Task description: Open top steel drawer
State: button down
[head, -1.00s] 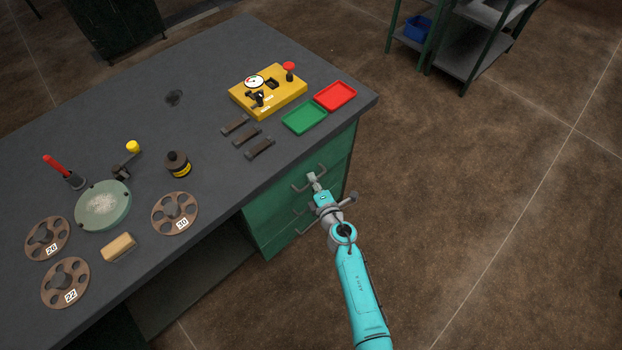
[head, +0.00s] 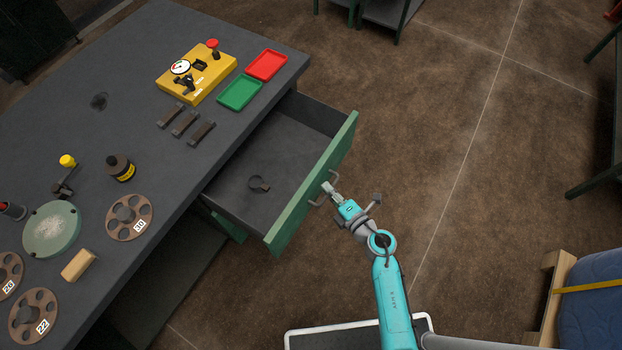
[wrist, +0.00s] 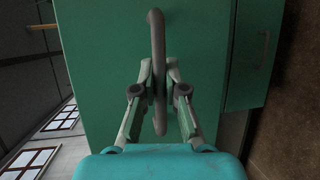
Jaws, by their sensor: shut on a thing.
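The top steel drawer (head: 312,190) has a green front and stands far out from the grey-topped bench (head: 215,150). My gripper (head: 328,188) is at the drawer's front, at the handle (head: 318,203). In the wrist view, the fingers of my gripper (wrist: 159,90) are shut on the handle (wrist: 156,30), one on each side of the bar. The green drawer front (wrist: 110,60) fills most of that view.
On the bench stand a yellow box with a gauge (head: 196,75), a green tray (head: 240,91), a red tray (head: 267,65) and several numbered discs. A blue sack on a wooden pallet (head: 555,285) is at the lower right. The floor (head: 440,150) beyond the drawer is clear.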

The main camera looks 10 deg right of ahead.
jog(key=shift+s+d, duration=0.7)
jog(key=shift+d, duration=0.2)
jog(key=shift+s+d, duration=0.7)
jog(key=shift+d, duration=0.2)
jog(key=c, duration=1.2)
grip_release()
jog(key=v, duration=1.2)
